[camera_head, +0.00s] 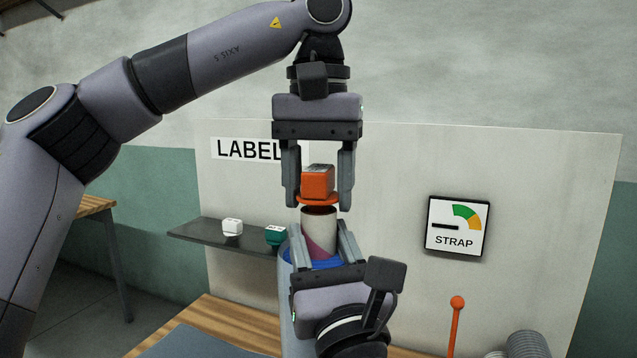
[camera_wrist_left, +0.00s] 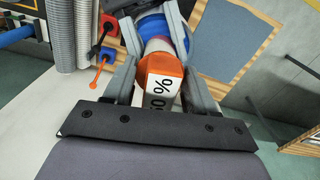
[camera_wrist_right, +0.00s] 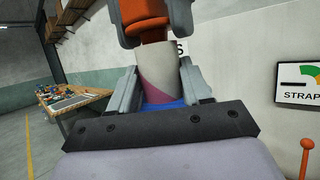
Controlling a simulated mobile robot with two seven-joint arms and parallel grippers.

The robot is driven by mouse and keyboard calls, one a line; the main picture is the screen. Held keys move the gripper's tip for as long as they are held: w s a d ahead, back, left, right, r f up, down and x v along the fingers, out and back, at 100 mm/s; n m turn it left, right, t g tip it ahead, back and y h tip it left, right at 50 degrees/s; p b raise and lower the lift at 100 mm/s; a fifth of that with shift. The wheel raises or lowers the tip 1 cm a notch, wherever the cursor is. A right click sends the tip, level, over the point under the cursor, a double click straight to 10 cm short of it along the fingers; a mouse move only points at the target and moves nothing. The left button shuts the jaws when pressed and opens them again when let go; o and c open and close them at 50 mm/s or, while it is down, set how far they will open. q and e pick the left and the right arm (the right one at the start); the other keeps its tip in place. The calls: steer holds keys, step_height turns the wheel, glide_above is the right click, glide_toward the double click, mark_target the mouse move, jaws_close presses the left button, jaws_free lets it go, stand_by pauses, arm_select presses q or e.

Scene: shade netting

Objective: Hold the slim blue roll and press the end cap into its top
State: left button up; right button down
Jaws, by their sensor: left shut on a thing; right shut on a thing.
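The orange end cap (camera_head: 318,182) has a square block on a round flange, with "50 %" lettering on its white top in the left wrist view (camera_wrist_left: 162,84). My left gripper (camera_head: 318,200) points down and is shut on the cap's block. The roll (camera_head: 320,228) stands upright below it, with a pale core and blue netting lower down. My right gripper (camera_head: 322,250) is shut on the roll near its upper part. The cap sits just above the core's dark open top, with a narrow gap in the head view. The right wrist view shows the core (camera_wrist_right: 158,68) under the orange cap (camera_wrist_right: 148,28).
A dark shelf (camera_head: 215,237) on the panel holds a white block (camera_head: 232,227) and a teal cap (camera_head: 276,236). A "STRAP" gauge (camera_head: 457,227) hangs at right. An orange-knobbed lever (camera_head: 456,318) and grey ribbed rolls (camera_head: 525,345) stand at lower right.

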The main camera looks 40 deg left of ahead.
mark_target(318, 168)
arm_select(q)
steer(key=shift+f, duration=0.85)
stand_by(0.5)
steer(key=o, duration=1.1)
steer(key=shift+r, duration=0.1)
steer(key=shift+r, duration=5.95)
steer(key=shift+a, duration=0.1)
arm_select(e)
steer(key=shift+c, duration=2.1)
jaws_free()
